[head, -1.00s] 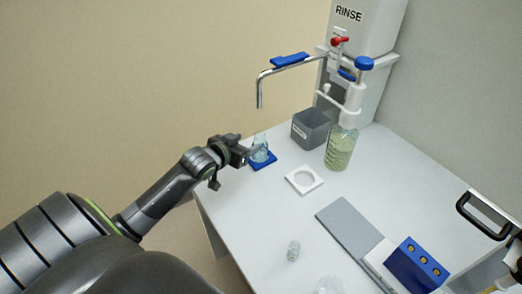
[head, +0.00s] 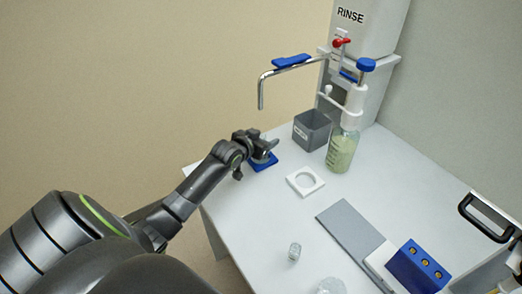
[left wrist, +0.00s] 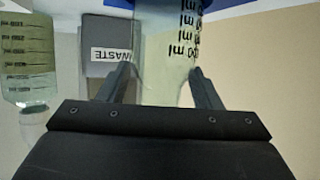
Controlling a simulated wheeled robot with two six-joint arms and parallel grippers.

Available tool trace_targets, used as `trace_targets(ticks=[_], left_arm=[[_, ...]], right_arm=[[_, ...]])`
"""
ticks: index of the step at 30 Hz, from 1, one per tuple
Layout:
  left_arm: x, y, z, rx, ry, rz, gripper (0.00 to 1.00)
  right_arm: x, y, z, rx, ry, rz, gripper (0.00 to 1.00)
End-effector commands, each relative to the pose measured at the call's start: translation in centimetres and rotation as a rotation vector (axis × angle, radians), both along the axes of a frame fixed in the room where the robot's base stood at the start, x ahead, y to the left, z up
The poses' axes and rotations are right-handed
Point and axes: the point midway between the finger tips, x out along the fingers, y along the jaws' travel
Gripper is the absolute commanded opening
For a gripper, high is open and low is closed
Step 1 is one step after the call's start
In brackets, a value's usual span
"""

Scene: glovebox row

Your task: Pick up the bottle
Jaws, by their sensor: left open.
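The bottle (left wrist: 165,50) is clear glass with dark "ml" marks. In the left wrist view it stands between the two fingers of my left gripper (left wrist: 161,72), which is open, with a visible gap at the right finger. In the head view my left gripper (head: 264,147) is at the blue pad (head: 262,164) under the spout, and the bottle there is mostly hidden behind it. My right gripper is not in view.
A grey waste bin (head: 311,130) and a dispenser bottle with green liquid (head: 342,150) stand close behind and right. The bent metal spout (head: 262,92) hangs above the pad. A small vial (head: 294,251) and blue rack (head: 418,268) are in front.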

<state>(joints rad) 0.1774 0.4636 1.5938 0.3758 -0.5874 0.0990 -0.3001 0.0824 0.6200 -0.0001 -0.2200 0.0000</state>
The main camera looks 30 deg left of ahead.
Motion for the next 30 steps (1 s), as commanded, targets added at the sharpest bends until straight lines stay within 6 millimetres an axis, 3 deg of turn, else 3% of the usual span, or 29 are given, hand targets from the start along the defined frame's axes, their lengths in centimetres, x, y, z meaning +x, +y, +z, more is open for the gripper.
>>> trace_targets(ticks=[5, 16, 30], left_arm=[[-0.01, 0.00, 0.01, 0.000, 0.000, 0.000, 0.57], [-0.04, 0.02, -0.02, 0.000, 0.001, 0.000, 0.09], [-0.11, 0.05, -0.13, -0.001, 0.005, 0.001, 0.04]], right_arm=[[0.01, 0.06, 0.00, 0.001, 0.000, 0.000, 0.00], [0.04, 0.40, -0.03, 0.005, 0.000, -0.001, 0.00], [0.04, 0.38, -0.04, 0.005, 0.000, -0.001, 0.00]])
